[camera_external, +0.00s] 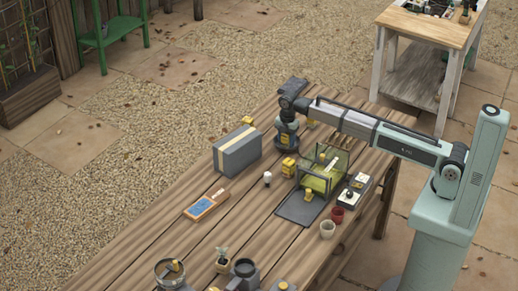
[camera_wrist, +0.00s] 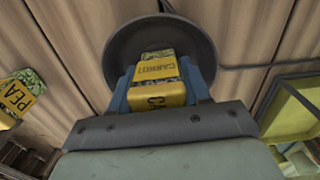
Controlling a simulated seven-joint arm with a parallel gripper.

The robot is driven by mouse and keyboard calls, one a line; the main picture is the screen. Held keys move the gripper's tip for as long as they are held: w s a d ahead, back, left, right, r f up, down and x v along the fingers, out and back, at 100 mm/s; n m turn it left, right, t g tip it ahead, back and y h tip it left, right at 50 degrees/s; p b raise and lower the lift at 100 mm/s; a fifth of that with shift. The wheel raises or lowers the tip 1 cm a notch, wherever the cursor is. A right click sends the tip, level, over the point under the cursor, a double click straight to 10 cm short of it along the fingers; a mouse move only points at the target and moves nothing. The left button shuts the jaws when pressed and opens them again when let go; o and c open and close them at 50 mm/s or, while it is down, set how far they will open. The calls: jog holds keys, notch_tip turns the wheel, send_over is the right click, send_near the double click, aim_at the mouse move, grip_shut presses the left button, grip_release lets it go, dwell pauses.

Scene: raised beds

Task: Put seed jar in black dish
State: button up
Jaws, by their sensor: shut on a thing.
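The seed jar (camera_wrist: 158,75), a yellow block-shaped thing labelled CARROT with a green patterned end, is between the blue fingers of my gripper (camera_wrist: 160,82). The fingers are shut on its sides. The round black dish (camera_wrist: 130,38) lies behind the jar in the wrist view, and the jar's far end falls inside its outline. I cannot tell whether the jar touches the dish. In the external view my gripper (camera_external: 286,143) points down at the table's far side; its jaws and the jar are too small to make out there.
A yellow PEA jar (camera_wrist: 16,97) stands left in the wrist view. A clear-walled yellow-green bin (camera_external: 322,176) stands right of my gripper, and a grey box (camera_external: 237,151) left. A blue-orange tray (camera_external: 206,204) lies nearer. Bare planks lie at front left.

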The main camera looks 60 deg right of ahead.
jog(key=o, duration=0.8)
jog(key=shift+f, duration=0.15)
jog(key=shift+o, duration=0.2)
notch_tip(320, 180, up, 12)
jog(key=shift+r, duration=0.2)
